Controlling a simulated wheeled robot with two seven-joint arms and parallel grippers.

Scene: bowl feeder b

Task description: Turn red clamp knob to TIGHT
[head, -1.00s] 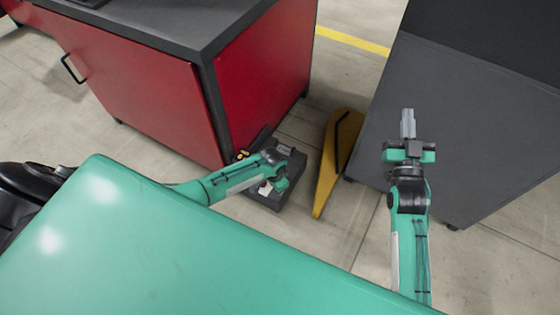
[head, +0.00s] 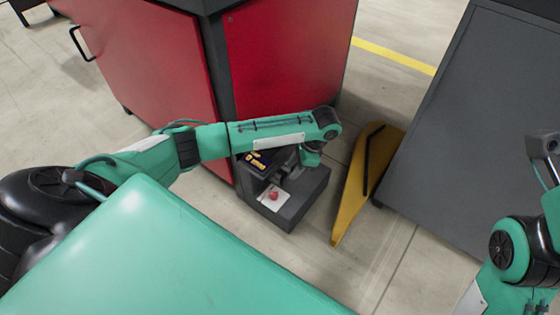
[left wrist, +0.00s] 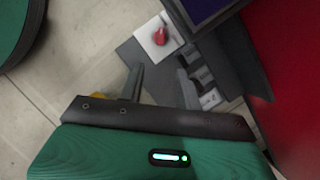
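The red clamp knob (head: 274,195) sits on a white plate (head: 268,203) at the front of a dark grey box-like unit (head: 300,208) low down beside the red cabinet. In the left wrist view the knob (left wrist: 160,35) shows just beyond my fingers, on its white plate (left wrist: 152,48). My left gripper (left wrist: 160,85) has its two fingers apart with nothing visible between them. It is apart from the knob. In the head view my left arm's end mostly hides that gripper. Only part of my right arm shows at the right edge; its fingers are out of view.
A red cabinet (head: 285,60) stands behind the unit. A yellow wedge-shaped piece (head: 352,195) stands on the floor to its right, beside a large dark grey cabinet (head: 450,130). Dark slots with small labels (left wrist: 205,90) lie beside the knob.

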